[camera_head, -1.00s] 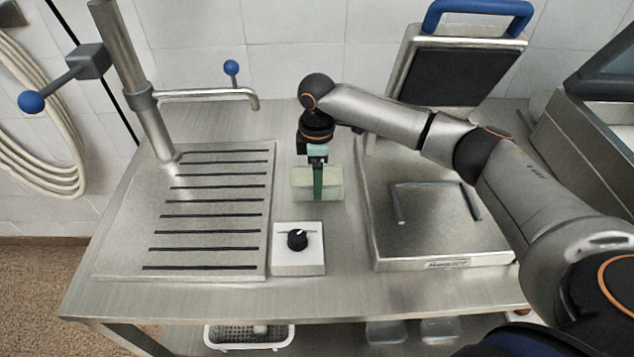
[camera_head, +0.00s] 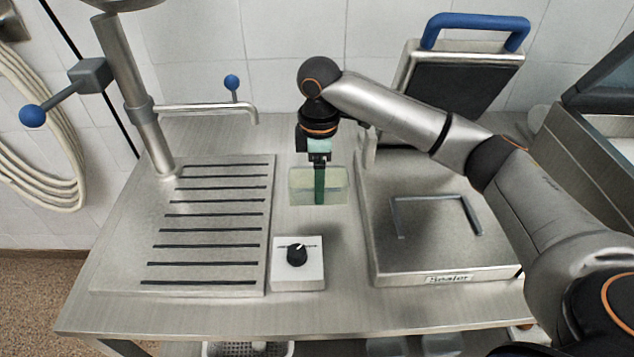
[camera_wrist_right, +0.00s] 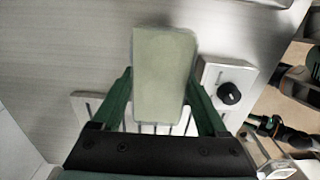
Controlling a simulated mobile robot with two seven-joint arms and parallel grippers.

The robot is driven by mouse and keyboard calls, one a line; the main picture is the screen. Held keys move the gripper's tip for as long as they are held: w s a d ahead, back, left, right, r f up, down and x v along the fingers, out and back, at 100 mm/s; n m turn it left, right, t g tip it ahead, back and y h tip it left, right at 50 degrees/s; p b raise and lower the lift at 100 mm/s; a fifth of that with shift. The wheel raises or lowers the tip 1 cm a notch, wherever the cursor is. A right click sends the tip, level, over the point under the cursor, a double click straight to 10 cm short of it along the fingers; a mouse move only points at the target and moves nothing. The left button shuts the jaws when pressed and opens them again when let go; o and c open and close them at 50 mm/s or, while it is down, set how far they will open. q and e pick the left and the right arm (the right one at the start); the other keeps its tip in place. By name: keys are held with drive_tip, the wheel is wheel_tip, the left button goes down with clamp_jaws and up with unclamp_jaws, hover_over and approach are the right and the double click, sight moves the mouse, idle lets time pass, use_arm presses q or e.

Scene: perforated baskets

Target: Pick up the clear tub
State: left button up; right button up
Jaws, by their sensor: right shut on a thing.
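The clear tub (camera_head: 335,188) is a pale, greenish see-through box between the drain board and the sealer in the head view. My right gripper (camera_head: 319,195) comes down over it and is shut on it, with a green finger across its near side. The tub appears raised a little above the worktop, with a dim shadow below it. In the right wrist view, the tub (camera_wrist_right: 163,75) sits between the two green fingers (camera_wrist_right: 162,102). My left gripper is not in view.
A white control box with a black knob (camera_head: 297,256) stands just in front of the tub. The slotted drain board (camera_head: 205,225) lies left, under a metal spout (camera_head: 210,107). The sealer (camera_head: 445,255), with its blue-handled lid (camera_head: 475,25), stands right.

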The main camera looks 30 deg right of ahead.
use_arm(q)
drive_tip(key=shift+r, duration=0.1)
use_arm(e)
drive_tip(key=s+a+r, duration=0.4)
drive_tip(key=s+r, duration=0.2)
drive_tip(key=s, duration=0.4)
